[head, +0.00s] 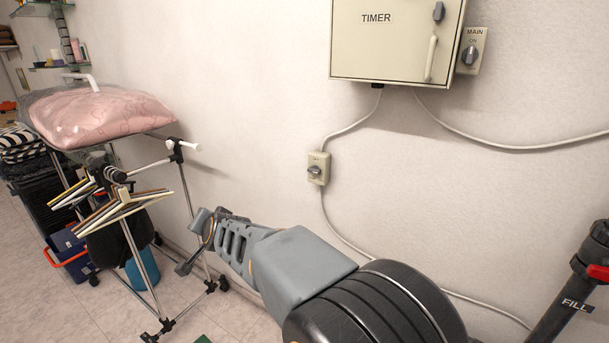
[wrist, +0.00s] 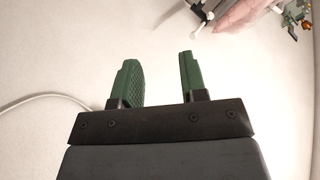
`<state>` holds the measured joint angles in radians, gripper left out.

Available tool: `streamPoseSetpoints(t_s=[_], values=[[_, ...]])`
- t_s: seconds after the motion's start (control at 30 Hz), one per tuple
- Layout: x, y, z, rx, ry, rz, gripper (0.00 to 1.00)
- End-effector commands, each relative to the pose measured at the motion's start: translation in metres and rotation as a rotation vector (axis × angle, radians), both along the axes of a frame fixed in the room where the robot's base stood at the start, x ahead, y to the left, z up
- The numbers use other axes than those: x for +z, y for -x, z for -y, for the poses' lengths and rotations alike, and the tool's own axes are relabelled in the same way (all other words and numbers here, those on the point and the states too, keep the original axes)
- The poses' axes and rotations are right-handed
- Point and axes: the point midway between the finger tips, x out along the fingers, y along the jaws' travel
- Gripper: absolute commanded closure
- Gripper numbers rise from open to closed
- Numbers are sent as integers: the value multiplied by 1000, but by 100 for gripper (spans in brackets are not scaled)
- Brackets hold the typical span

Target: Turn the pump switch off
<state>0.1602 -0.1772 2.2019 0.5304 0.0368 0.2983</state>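A small beige switch box (head: 318,168) with a grey rotary knob (head: 315,171) is fixed to the wall, on the cable under the timer box. Its label is too small to read, so I cannot confirm that it is the pump switch. The knob's exact setting is not clear. In the head view my arm reaches to the left, and its end is below and left of this switch box, apart from it. In the wrist view my gripper (wrist: 160,68) has two green fingers with a wide, empty gap. The switch box does not show in the wrist view.
A beige TIMER cabinet (head: 395,45) and a MAIN switch (head: 471,52) are above. A rack (head: 145,255) with a pink bag (head: 100,115) stands at left. A dark pipe marked FILL (head: 570,300) is at right. Wall around the small switch is clear apart from its cable.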

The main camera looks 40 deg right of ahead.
Motion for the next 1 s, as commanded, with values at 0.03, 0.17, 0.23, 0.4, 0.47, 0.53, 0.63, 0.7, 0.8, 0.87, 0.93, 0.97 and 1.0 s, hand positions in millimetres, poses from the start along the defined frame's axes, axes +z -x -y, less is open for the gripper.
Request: streamPoseSetpoints(t_s=[0.03, 0.17, 0.23, 0.4, 0.47, 0.53, 0.63, 0.7, 0.8, 0.87, 0.93, 0.97, 1.0], values=[[5, -22, 30, -145, -63, 97, 61], [17, -49, 109, -512, -191, 360, 61], [17, -50, 148, -691, -232, 484, 61], [8, -32, 217, -1034, -263, 715, 61], [5, -24, 232, -1118, -260, 773, 61], [1, -16, 244, -1193, -254, 823, 61], [-2, -9, 256, -1261, -246, 869, 61], [-3, -7, 264, -1284, -242, 885, 61], [-3, -8, 278, -1296, -239, 893, 61], [-2, -10, 288, -1295, -238, 892, 61], [-2, -14, 301, -1294, -239, 892, 61], [-2, -15, 307, -1295, -238, 891, 61], [-2, -17, 315, -1294, -238, 891, 61]])
